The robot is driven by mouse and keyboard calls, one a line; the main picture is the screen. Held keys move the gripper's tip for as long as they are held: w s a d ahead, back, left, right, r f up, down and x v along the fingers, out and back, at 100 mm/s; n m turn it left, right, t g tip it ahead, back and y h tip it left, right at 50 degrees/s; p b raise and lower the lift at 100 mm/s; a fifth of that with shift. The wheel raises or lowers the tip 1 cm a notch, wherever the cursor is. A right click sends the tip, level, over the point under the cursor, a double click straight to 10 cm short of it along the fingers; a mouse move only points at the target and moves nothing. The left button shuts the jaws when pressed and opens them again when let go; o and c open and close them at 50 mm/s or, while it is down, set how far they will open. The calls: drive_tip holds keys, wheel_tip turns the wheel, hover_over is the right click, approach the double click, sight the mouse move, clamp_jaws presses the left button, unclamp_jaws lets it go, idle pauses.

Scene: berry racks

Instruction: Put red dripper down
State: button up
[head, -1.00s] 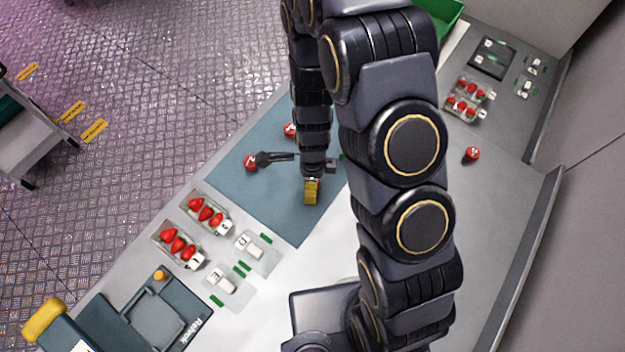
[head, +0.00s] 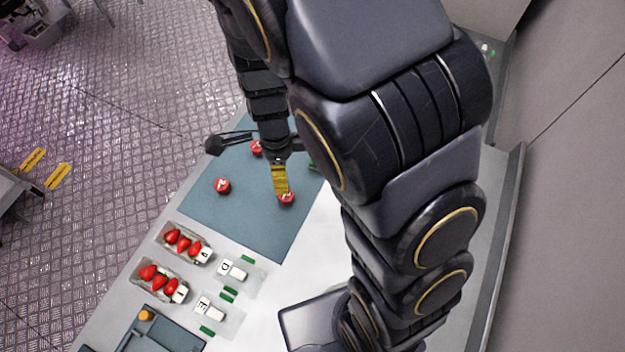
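Three round red drippers with pale marks on top are on the blue-grey mat (head: 262,232). One (head: 222,185) is at the mat's left, one (head: 257,147) is toward its far edge, and one (head: 287,199) is on the right side. My gripper (head: 282,190), with yellow fingers, is right at the right-hand dripper. The fingertips overlap its upper edge in the picture. I cannot tell whether they touch it or are just above it. The finger gap is not visible.
Two clear trays of red berries (head: 188,243) stand on the counter beyond the mat's near-left edge. White lettered blocks (head: 233,270) and green strips lie beside them. A dark device (head: 160,332) is at the bottom. My arm hides much of the right side.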

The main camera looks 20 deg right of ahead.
drive_tip(key=s+d+r+n, duration=0.2)
drive_tip(key=s+r+n, duration=0.6)
drive_tip(key=r+n, duration=0.1)
drive_tip(key=s+d+r+n+g, duration=0.1)
drive_tip(key=s+d+r+n, duration=0.2)
drive_tip(key=s+r+n, duration=0.5)
drive_tip(key=s+n, duration=0.1)
drive_tip(key=n, duration=0.3)
drive_tip(key=shift+r, duration=0.4)
drive_tip(key=shift+o, duration=0.9)
drive_tip(key=shift+a, duration=0.1)
drive_tip(key=shift+f+g, duration=0.1)
drive_tip(key=shift+g, duration=0.2)
